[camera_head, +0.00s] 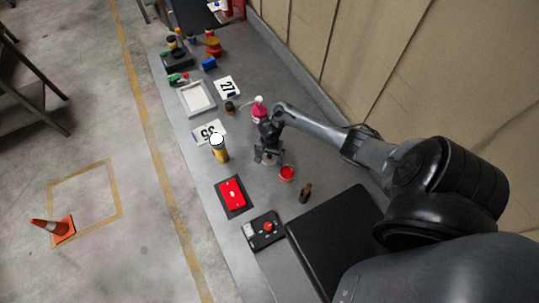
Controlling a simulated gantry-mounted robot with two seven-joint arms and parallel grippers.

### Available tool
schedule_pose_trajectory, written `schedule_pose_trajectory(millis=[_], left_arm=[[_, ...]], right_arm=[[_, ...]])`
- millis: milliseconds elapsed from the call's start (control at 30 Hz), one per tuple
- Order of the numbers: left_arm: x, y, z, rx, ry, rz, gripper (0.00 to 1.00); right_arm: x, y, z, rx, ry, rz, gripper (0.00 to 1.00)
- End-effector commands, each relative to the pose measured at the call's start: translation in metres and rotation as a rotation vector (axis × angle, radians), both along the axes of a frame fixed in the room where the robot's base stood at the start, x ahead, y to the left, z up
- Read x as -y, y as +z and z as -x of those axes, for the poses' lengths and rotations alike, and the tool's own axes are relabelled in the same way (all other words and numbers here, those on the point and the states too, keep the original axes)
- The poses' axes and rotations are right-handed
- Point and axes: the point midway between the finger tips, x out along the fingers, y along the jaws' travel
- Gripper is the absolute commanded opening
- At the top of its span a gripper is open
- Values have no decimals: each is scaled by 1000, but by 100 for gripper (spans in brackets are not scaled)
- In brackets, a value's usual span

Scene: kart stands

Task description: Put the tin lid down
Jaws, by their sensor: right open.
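My right gripper (267,156) is open and points down low over the grey bench (232,262), near its middle. A small pale, rounded thing shows at its fingertips; I cannot tell whether this is the tin lid or whether it touches the bench. A small round tin with a red top (287,173) stands just to the right of and nearer than the gripper. I cannot tell if its red top is a lid or its contents. My left gripper is not in view.
A pink bottle (259,112) stands close behind the gripper. A yellow-black cylinder with a white top (219,150) stands to its left. Nearer are a red card (231,193), a control box (262,231), a small dark brown object (305,192) and a black case (333,236). A white tray (197,98) lies farther back.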

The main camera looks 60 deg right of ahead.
Motion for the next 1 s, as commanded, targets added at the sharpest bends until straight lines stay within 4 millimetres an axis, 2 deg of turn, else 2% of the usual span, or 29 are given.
schedule_pose_trajectory(millis=[167, 633, 800, 1000], left_arm=[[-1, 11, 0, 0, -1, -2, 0], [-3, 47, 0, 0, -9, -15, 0], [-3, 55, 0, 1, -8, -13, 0], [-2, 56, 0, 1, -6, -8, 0]], right_arm=[[0, 22, -1, 2, 1, -1, 95], [0, 105, -1, 1, 0, 1, 95], [0, 117, 0, -1, 0, 1, 95], [0, 120, 0, 0, 0, 0, 95]])
